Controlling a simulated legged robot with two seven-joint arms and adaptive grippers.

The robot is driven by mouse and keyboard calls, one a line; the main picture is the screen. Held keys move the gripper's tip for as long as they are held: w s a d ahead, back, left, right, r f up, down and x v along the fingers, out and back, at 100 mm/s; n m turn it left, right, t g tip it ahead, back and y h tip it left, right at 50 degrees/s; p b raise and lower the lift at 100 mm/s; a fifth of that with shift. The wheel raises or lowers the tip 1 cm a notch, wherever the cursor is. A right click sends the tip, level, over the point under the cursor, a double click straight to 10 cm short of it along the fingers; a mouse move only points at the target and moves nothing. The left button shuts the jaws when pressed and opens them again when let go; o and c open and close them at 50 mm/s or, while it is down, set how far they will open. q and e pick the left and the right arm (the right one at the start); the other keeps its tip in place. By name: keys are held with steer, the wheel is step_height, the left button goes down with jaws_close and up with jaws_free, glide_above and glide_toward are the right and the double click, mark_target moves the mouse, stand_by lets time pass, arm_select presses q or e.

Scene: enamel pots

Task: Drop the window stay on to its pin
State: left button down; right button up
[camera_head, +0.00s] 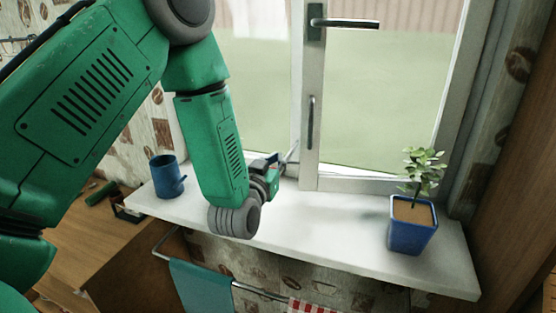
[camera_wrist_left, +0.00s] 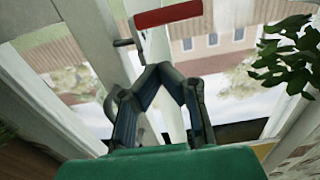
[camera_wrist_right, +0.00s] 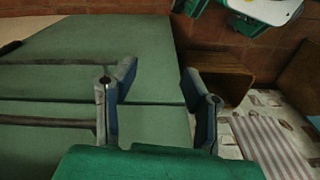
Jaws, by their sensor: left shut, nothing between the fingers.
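My left gripper (camera_head: 286,160) is over the white sill, close to the foot of the window frame. In the left wrist view its fingertips (camera_wrist_left: 165,72) meet, with nothing held between them. A red bar with a pale underside (camera_wrist_left: 168,14) shows beyond the fingertips; I cannot tell whether it is the window stay. In the head view I cannot make out the stay or its pin for certain, as the gripper and arm cover part of the sill there. My right gripper (camera_wrist_right: 158,74) has its fingers apart and is empty, seen only in the right wrist view.
The window (camera_head: 310,150) has a dark handle (camera_head: 345,23). On the sill (camera_head: 300,222) stand a blue mug (camera_head: 166,178) at left and a blue potted plant (camera_head: 411,228) at right. A rail with a teal towel (camera_head: 200,288) hangs below the sill.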

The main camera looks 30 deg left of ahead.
arm_select(q)
steer(key=f, duration=0.1)
steer(key=a+f+b, duration=0.1)
steer(key=f, duration=0.2)
steer(key=shift+w+a+f+b, duration=0.1)
steer(key=shift+w+a+b, duration=0.05)
steer(key=shift+a+b, duration=0.15)
arm_select(e)
steer(key=shift+a+f, duration=0.6)
steer(key=shift+f, duration=0.35)
arm_select(q)
steer(key=shift+a, duration=0.15)
arm_select(e)
steer(key=shift+a+r, duration=0.1)
steer(key=shift+a, duration=0.05)
